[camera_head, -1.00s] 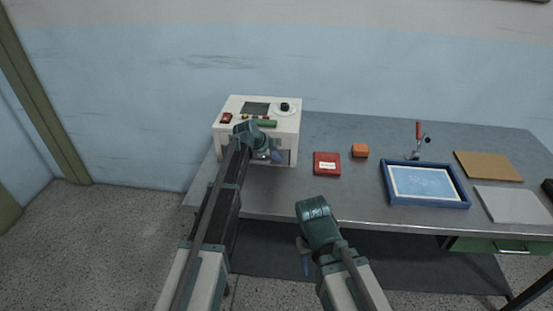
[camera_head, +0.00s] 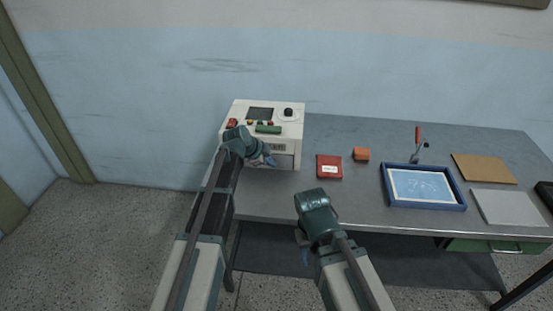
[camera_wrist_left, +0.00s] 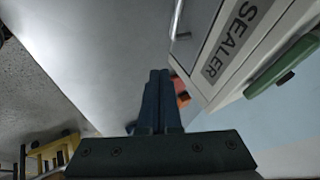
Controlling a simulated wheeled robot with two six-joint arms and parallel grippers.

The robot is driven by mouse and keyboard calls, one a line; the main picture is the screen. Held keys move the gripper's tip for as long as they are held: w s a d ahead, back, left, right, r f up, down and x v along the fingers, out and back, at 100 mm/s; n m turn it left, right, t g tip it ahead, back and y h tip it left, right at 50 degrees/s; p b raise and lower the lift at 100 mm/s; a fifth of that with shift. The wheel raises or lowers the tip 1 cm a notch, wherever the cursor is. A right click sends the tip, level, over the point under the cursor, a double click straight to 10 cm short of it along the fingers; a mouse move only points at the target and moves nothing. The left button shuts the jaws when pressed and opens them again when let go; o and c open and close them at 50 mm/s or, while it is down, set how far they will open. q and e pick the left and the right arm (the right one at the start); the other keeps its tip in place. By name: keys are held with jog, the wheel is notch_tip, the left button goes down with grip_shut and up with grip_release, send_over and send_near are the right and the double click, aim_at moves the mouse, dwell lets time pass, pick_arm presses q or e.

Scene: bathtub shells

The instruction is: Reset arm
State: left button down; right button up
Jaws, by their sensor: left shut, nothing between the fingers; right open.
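My left gripper (camera_head: 269,160) is in front of the white sealer machine (camera_head: 240,116) at the left end of the table. In the left wrist view its two fingers (camera_wrist_left: 158,100) are closed together with nothing between them. The sealer's labelled side (camera_wrist_left: 225,50) and green bar (camera_wrist_left: 285,65) show beside them, apart from the fingers. My right gripper (camera_head: 304,256) hangs low in front of the table's front edge, mostly hidden behind its own wrist, so its fingers barely show.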

pick_arm(q)
jog(key=shift+p+v, duration=0.4)
jog(key=shift+v, duration=0.75)
jog(key=s+d+f+n+g+y, duration=0.1)
jog(key=s+n, duration=0.3)
jog(key=s, duration=0.6)
jog(key=s+d+f+n+g+y, duration=0.1)
jog(key=s+n, duration=0.4)
jog(key=s, duration=0.6)
jog(key=s+d+f+n+g+y, duration=0.2)
jog(key=s+n+g+y, duration=0.2)
jog(key=s, duration=0.7)
jog(key=shift+f, duration=0.15)
